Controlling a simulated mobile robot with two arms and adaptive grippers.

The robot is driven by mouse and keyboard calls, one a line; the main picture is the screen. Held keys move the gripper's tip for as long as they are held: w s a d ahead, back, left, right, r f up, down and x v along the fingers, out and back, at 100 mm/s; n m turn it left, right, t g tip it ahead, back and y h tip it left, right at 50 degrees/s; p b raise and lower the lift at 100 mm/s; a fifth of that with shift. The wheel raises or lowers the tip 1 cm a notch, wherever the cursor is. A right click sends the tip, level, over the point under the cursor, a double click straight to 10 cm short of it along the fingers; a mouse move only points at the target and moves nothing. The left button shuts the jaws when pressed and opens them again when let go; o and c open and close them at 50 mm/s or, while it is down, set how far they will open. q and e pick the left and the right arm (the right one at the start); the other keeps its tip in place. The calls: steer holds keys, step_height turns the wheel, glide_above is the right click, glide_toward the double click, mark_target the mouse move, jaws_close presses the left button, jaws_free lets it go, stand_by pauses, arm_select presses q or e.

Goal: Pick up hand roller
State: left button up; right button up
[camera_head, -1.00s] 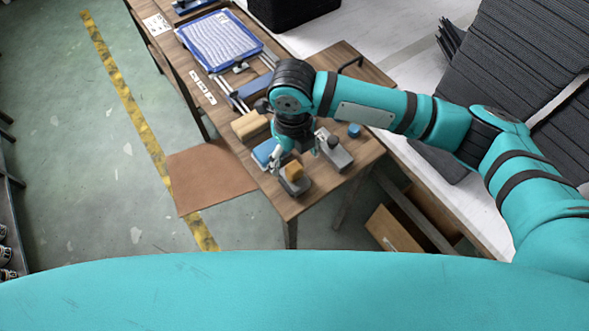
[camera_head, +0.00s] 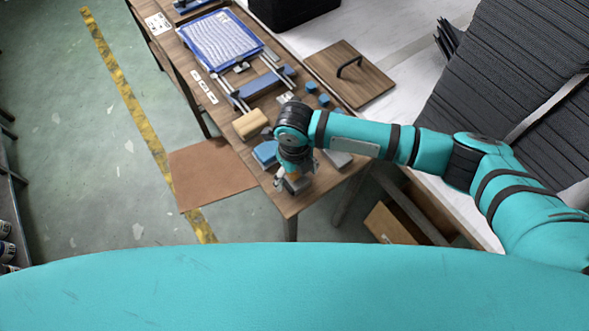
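A small grey tool with an orange-tan top (camera_head: 297,185), perhaps the hand roller, lies at the near end of the wooden bench. My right gripper (camera_head: 293,176) points down right over it and hides most of it. A pale finger shows at the tool's left side. I cannot tell whether the fingers are closed on it. My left gripper is not in view.
A blue block (camera_head: 265,153) and a tan block (camera_head: 250,124) lie close to the left of my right gripper. A grey block (camera_head: 337,158) is partly hidden under my arm. A wooden panel with a black handle (camera_head: 350,74) and a blue-framed tray (camera_head: 220,42) lie farther back.

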jaws_close()
stand_by(0.3)
steer(key=shift+d, duration=0.1)
steer(key=shift+r+b, duration=0.3)
steer(key=shift+r, duration=0.3)
step_height(320, 180, up, 2)
steer(key=shift+r+b, duration=0.15)
steer(key=shift+b, duration=0.2)
steer(key=s+a+r+b, duration=0.1)
steer(key=s+a+b, duration=0.1)
steer(key=s, duration=1.4)
steer(key=shift+r, duration=0.3)
